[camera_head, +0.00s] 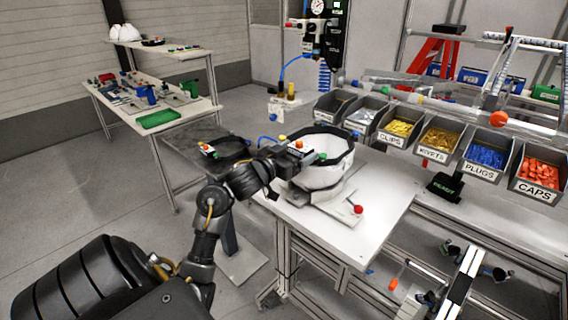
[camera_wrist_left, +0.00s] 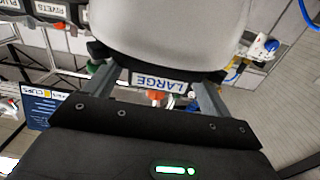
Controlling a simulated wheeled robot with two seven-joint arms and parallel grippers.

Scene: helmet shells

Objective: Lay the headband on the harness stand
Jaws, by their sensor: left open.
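A white, bowl-like form (camera_head: 322,178) with a dark band (camera_head: 338,137) around its upper edge stands on a white table in the head view. I take the band for the headband and the form for the stand, but cannot be sure. My left gripper (camera_head: 303,154) is at the near left side of the band. In the left wrist view its two fingers (camera_wrist_left: 158,97) are apart, with a label reading LARGE (camera_wrist_left: 160,82) and part of the dark band between them. The pale form (camera_wrist_left: 160,30) rises behind. Whether the fingers touch the band cannot be told. My right gripper is not in view.
A red-knobbed lever (camera_head: 357,209) is at the table's right side. Labelled bins (camera_head: 437,139) of clips, rivets, plugs and caps line the back right. A dark tray-like piece (camera_head: 222,150) with coloured knobs is left of my arm. The white table's front right (camera_head: 375,232) is clear.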

